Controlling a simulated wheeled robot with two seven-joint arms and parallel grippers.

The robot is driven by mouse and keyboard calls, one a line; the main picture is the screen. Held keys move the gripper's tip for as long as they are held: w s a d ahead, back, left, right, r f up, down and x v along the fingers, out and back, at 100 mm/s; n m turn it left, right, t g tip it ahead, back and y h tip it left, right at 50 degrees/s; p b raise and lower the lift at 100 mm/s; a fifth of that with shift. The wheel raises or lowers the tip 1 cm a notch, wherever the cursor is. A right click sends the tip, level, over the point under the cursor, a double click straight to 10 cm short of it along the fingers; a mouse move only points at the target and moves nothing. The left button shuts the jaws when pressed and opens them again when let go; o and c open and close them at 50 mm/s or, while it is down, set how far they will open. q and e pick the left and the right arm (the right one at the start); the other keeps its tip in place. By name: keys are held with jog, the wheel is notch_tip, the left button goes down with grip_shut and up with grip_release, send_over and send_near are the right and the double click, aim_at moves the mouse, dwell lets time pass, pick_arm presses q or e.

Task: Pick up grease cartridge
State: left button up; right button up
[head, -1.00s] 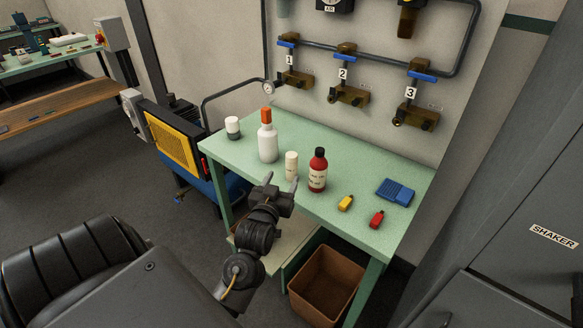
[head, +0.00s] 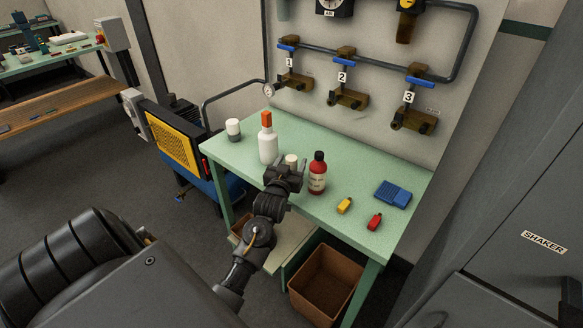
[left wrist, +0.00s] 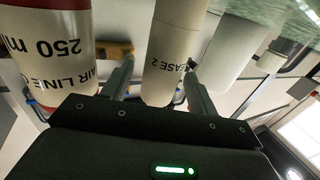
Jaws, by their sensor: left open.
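The grease cartridge (head: 291,161) is a cream cylinder standing on the green table (head: 226,150), between a white bottle with an orange cap and a dark red bottle. In the left wrist view the cartridge (left wrist: 173,50) carries the text "EASE 2" and shows upside down. My left gripper (head: 285,170) is at the cartridge and hides its lower part in the head view. Its jaws (left wrist: 158,75) are open, with one finger on each side of the cartridge; contact cannot be told. My right gripper is not in view.
The white bottle (head: 267,146) stands left of the cartridge and the red bottle (head: 317,175) close on its right. A white-lidded jar (head: 233,129), a yellow item (head: 344,206), a red item (head: 375,222) and a blue item (head: 393,193) are also on the table.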

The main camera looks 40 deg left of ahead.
pick_arm(q)
jog(key=shift+w+a, duration=0.1)
jog(key=shift+w, duration=0.1)
jog(key=c, duration=1.1)
